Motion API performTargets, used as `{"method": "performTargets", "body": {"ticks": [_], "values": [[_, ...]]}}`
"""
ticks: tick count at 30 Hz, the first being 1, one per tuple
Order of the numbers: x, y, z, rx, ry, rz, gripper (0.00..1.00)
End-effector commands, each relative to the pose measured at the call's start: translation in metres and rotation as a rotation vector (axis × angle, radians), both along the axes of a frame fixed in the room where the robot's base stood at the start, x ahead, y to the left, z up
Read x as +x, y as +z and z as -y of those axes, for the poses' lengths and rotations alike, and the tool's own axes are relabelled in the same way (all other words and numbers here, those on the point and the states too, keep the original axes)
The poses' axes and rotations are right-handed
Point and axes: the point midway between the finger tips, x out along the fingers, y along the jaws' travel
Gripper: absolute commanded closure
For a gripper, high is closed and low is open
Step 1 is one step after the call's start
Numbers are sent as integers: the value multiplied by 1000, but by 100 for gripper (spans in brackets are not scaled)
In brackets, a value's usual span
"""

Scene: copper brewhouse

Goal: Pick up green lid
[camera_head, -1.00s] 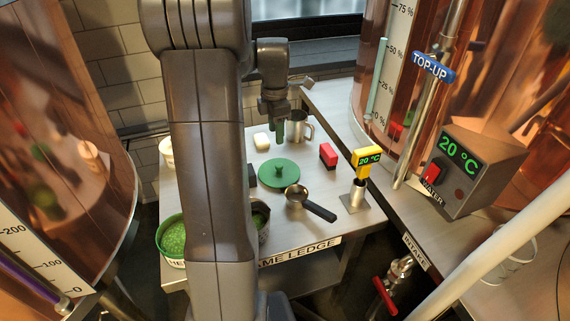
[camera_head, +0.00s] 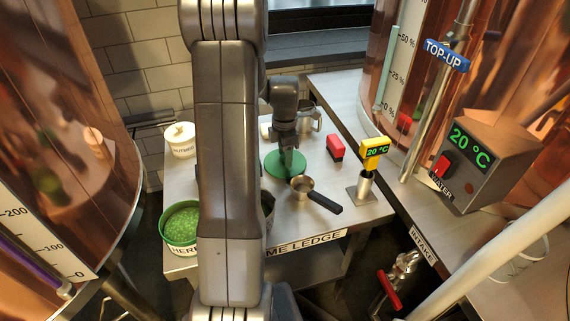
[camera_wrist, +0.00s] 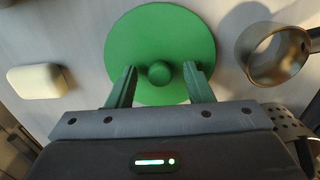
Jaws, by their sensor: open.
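The green lid (camera_head: 273,166) is a flat round disc lying on the table ledge. In the wrist view the green lid (camera_wrist: 160,35) shows a round knob (camera_wrist: 159,72) at its centre. My gripper (camera_head: 289,165) is over the lid in the head view and hides part of it. In the wrist view my gripper (camera_wrist: 159,78) is open, with one green finger on each side of the knob. A gap shows between each finger and the knob. I cannot tell how far the fingertips are above the lid.
A metal scoop (camera_head: 303,186) with a black handle lies just right of the lid. A red block (camera_head: 336,147), a steel mug (camera_head: 309,116) and a yellow thermometer (camera_head: 374,152) stand nearby. A cream block (camera_wrist: 38,80) lies left in the wrist view. A green-filled tub (camera_head: 181,222) stands front left.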

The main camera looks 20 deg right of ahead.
Motion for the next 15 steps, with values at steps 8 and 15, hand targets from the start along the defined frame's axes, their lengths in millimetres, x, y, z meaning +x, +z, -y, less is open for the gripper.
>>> {"method": "performTargets", "body": {"ticks": [8,15], "values": [[0,0,0,0,0,0,69],[0,0,0,0,0,1,100]]}}
